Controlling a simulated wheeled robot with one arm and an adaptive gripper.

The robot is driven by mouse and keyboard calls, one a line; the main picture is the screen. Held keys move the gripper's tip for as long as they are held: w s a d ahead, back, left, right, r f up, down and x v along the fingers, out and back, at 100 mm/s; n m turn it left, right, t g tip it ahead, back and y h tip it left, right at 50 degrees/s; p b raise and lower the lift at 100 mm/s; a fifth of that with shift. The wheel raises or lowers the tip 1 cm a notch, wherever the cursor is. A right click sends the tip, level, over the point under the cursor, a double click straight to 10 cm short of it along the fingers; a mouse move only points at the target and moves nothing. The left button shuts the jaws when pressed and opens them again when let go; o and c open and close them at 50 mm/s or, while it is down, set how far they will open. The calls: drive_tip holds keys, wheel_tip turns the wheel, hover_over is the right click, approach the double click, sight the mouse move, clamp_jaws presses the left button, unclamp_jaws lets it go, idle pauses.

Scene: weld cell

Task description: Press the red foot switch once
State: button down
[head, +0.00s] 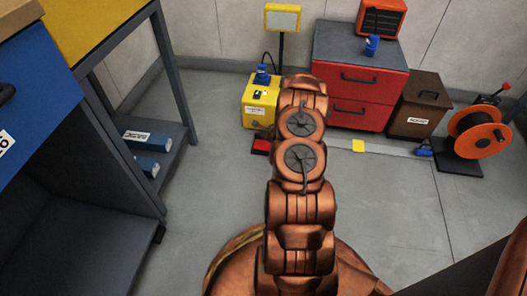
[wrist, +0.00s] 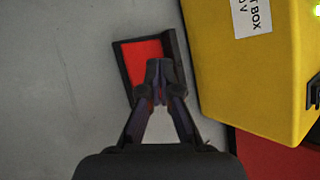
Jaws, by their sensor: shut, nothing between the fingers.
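The red foot switch (wrist: 140,62) lies on the floor in the wrist view. It has a red top in a dark frame with a raised dark edge on its right. My gripper (wrist: 159,68) is shut and empty, and its fingertips appear over the right part of the red top. I cannot tell whether they touch it. In the head view the foot switch (head: 261,147) shows as a small red patch in front of the yellow box, partly hidden by my arm. My gripper is hidden there behind my arm.
The yellow box (wrist: 240,75) stands close to the right of the switch; it also shows in the head view (head: 259,103). A red drawer cabinet (head: 362,95), a brown box (head: 418,105) and an orange reel (head: 478,133) stand farther right. Open floor (head: 215,175) lies left.

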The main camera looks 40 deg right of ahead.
drive_tip(key=b, duration=0.1)
hover_over(262, 149)
drive_tip(key=s, duration=0.1)
drive_tip(key=f, duration=0.5)
drive_tip(key=shift+s+a+f, duration=0.15)
drive_tip(key=shift+s+f, duration=0.05)
drive_tip(key=shift+f, duration=0.1)
drive_tip(key=shift+s+f, duration=0.1)
drive_tip(key=shift+f, duration=0.55)
drive_tip(key=shift+f, duration=1.2)
idle(1.7)
drive_tip(key=shift+r, duration=0.1)
idle(0.4)
drive_tip(key=shift+r+p, duration=0.5)
drive_tip(key=shift+r, duration=0.65)
drive_tip(key=shift+r, duration=0.1)
drive_tip(key=shift+r+p, duration=1)
drive_tip(key=shift+r, duration=1.35)
